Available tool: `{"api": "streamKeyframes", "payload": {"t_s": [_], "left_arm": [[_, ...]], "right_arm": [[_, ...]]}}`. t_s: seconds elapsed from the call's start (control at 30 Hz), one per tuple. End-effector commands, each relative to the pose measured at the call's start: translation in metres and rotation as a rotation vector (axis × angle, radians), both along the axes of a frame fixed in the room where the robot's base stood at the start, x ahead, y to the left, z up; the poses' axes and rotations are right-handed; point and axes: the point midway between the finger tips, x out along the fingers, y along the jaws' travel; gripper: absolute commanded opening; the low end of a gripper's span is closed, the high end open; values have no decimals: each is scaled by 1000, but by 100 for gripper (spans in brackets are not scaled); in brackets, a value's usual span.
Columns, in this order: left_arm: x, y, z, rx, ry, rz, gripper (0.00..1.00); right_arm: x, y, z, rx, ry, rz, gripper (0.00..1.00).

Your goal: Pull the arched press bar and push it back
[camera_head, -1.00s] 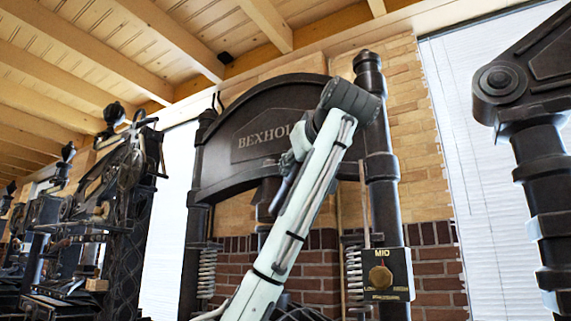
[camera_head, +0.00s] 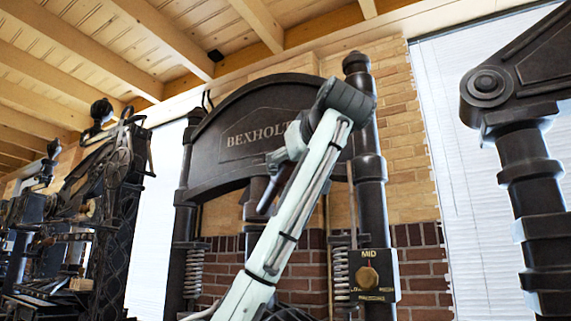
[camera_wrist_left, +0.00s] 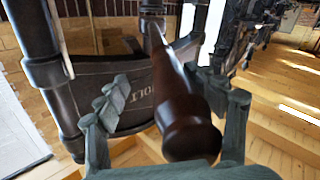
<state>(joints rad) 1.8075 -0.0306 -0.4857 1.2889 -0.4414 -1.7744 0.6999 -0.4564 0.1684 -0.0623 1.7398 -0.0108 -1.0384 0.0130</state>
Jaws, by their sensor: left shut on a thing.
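The press (camera_head: 258,115) stands ahead in the head view, with a dark arched crossbeam lettered BEXHOLT between two columns. My left arm rises in front of it and hides part of the beam and the middle below. In the left wrist view, a brown, rounded handle on a dark bar (camera_wrist_left: 184,95) passes between the fingers of my left gripper (camera_wrist_left: 165,92). The gripper is shut on this handle. The arched beam also shows behind it in the wrist view (camera_wrist_left: 108,92). My right gripper is in neither view.
A black dial box marked MID (camera_head: 370,275) sits on the press's right column, beside a coil spring (camera_head: 340,275). Another press (camera_head: 535,170) stands close at the right. More dark machines (camera_head: 105,200) line the left. Beams cross the ceiling.

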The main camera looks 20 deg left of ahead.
Motion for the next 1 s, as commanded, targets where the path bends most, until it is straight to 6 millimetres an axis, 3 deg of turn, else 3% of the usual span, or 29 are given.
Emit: {"api": "streamKeyframes", "payload": {"t_s": [0.03, 0.17, 0.4, 0.6, 1.0], "left_arm": [[1, -12, -3, 11, 5, -20, 55], [-14, -21, -1, 11, 2, -23, 55], [-63, -44, 2, 7, -8, -19, 55], [-94, -59, 4, 3, -12, -15, 55], [-105, -59, 2, -5, -6, -1, 55]], "right_arm": [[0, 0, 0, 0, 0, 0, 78], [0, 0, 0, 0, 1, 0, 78], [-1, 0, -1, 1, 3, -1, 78], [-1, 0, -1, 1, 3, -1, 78], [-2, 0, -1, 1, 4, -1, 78]]}}
